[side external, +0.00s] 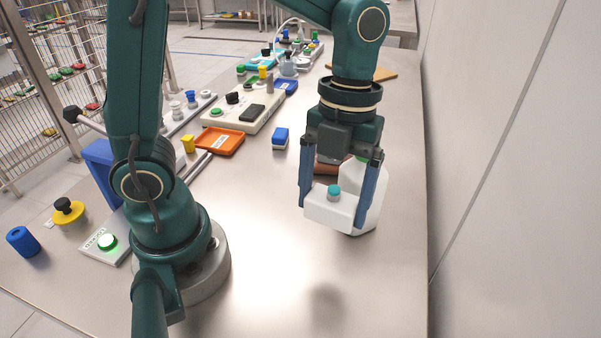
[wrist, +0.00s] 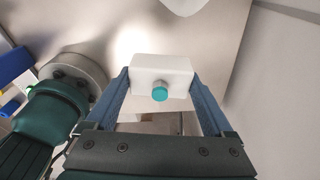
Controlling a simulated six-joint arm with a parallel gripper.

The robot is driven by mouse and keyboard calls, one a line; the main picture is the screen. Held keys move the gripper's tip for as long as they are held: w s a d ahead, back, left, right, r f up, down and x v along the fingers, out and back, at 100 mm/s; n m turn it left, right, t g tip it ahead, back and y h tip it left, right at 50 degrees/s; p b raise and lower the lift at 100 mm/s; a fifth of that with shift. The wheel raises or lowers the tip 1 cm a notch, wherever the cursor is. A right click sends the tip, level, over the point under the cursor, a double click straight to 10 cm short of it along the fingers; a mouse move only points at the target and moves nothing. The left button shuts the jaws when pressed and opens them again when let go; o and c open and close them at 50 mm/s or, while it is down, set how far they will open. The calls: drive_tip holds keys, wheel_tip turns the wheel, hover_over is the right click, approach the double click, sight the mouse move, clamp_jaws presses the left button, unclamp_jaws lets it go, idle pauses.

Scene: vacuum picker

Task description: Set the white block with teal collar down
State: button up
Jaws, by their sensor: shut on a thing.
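The white block with teal collar (side external: 322,210) is between the two blue fingers of my gripper (side external: 335,208), on the right side of the metal table. My gripper is shut on it, one finger on each side. The teal part (side external: 334,192) faces the camera. In the wrist view the white block (wrist: 150,68) spans the gap between the fingertips (wrist: 162,80), with its teal collar (wrist: 159,93) toward my gripper. The block appears held above the table; the exact gap under it is hard to tell.
A white rounded container (side external: 376,205) stands right behind the block, partly hidden by my finger. A reddish-brown item (side external: 326,169) shows behind the gripper. A blue-and-white block (side external: 280,138) and an orange tray (side external: 220,141) lie farther left. The table's front middle (side external: 275,250) is clear.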

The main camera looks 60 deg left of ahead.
drive_tip(key=shift+w+a+r, duration=0.1)
drive_tip(key=shift+a+r, duration=0.1)
drive_tip(key=shift+r, duration=0.1)
wheel_tip(320, 180, up, 5)
drive_tip(key=shift+f, duration=0.2)
drive_tip(key=w+a+n+t, duration=0.1)
drive_tip(key=a+n, duration=0.6)
drive_tip(key=n, duration=0.4)
drive_tip(key=n+y, duration=0.3)
drive_tip(key=n, duration=3.3)
hover_over(237, 179)
drive_tip(key=shift+d+f, duration=0.2)
drive_tip(key=shift+f, duration=7.65)
